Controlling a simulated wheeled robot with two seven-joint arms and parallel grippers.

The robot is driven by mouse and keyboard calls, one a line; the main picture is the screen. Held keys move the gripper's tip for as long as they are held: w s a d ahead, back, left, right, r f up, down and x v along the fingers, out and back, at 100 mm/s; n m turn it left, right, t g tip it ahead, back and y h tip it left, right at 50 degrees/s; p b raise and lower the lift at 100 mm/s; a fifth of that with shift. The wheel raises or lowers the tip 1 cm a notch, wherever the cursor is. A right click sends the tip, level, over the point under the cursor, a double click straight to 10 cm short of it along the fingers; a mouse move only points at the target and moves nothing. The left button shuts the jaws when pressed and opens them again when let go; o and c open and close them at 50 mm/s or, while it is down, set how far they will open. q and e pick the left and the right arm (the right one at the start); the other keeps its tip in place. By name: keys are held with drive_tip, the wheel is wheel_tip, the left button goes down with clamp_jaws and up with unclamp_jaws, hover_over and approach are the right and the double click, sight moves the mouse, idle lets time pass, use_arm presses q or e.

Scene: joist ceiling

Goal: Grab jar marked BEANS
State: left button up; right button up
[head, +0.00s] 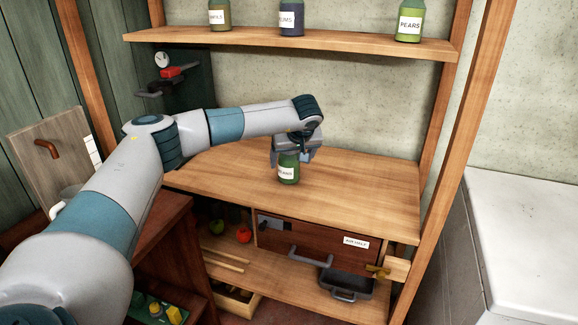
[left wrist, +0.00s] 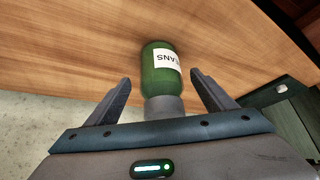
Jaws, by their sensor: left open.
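The green jar (head: 288,168) with a white label stands on the wooden shelf board below my left gripper (head: 293,153). In the left wrist view the jar (left wrist: 160,75) shows its label upside down, reading "...EANS", with the first letter hard to see. Its grey lid (left wrist: 164,107) is between the two fingers of my left gripper (left wrist: 163,88). The fingers are open, with a gap on each side of the jar, and do not appear to touch it. My right gripper is in neither view.
An upper shelf (head: 330,45) holds several jars, including a green one marked PEARS (head: 409,22). The wooden board (head: 365,185) is clear around the jar. Below are a dark drawer (head: 330,243) and a grey tray (head: 347,283). Wooden posts (head: 465,130) frame the right side.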

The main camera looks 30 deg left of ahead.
sight(289, 167)
use_arm(q)
drive_tip(key=shift+p+x, duration=0.6)
drive_tip(key=shift+x, duration=2)
drive_tip(key=shift+s+d+f, duration=0.1)
drive_tip(key=shift+s+f, duration=0.05)
drive_tip(key=shift+s, duration=0.05)
drive_tip(key=c, duration=1.4)
